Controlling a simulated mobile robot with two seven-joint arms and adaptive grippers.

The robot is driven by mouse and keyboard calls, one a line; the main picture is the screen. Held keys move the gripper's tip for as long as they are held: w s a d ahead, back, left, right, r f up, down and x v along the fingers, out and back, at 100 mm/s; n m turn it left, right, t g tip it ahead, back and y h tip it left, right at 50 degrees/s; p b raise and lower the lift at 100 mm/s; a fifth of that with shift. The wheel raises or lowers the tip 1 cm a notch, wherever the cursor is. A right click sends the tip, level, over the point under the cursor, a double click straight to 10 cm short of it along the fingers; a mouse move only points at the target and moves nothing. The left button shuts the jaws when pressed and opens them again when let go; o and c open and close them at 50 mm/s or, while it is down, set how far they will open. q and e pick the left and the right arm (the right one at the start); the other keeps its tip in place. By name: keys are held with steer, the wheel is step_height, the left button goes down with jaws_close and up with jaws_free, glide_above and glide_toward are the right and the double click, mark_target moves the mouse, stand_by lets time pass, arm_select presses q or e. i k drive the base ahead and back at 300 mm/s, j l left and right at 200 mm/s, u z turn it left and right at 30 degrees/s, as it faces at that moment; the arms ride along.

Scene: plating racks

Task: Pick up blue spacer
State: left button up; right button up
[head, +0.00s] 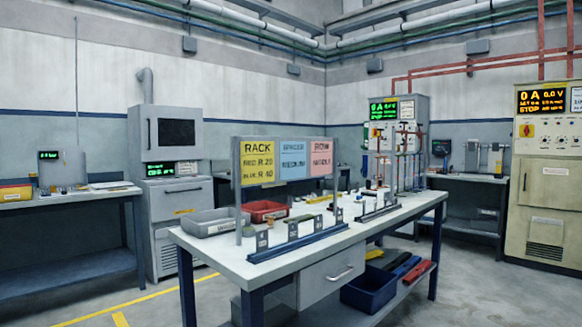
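No gripper is in view. The workbench (232,262) stands in the middle, with a blue rail (298,243) along its front edge carrying small dark upright plates. A second rail (378,212) lies farther right on the top. Several small parts sit on the bench behind the rails, too small to tell apart. I cannot make out which of them, if any, is a blue spacer. A sign board (285,160) stands on the bench with yellow, blue and pink panels; the blue panel seems to read "SPACER".
A grey bin (214,228) and a red bin (266,205) stand on the bench. A blue crate (368,301) sits on its lower shelf. Side benches (70,196) and machine cabinets line the walls. Floor at the front left is clear, with yellow lines (130,304).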

mark_target(406, 268)
steer(key=i+l+u, duration=0.1)
steer(key=i+l, duration=1.05)
steer(key=l, duration=0.25)
steer(key=i+l+u, duration=0.1)
steer(key=l, duration=0.3)
steer(key=i+l, duration=0.2)
steer(key=l, duration=0.2)
steer(key=i+l, duration=0.15)
steer(key=l, duration=0.25)
steer(key=i+l+u, duration=0.1)
steer(key=l, duration=1.05)
steer(key=i+l+u, duration=0.1)
steer(key=l, duration=1.05)
steer(key=i+l+u, duration=0.1)
steer(key=l, duration=1.05)
steer(key=z, duration=0.2)
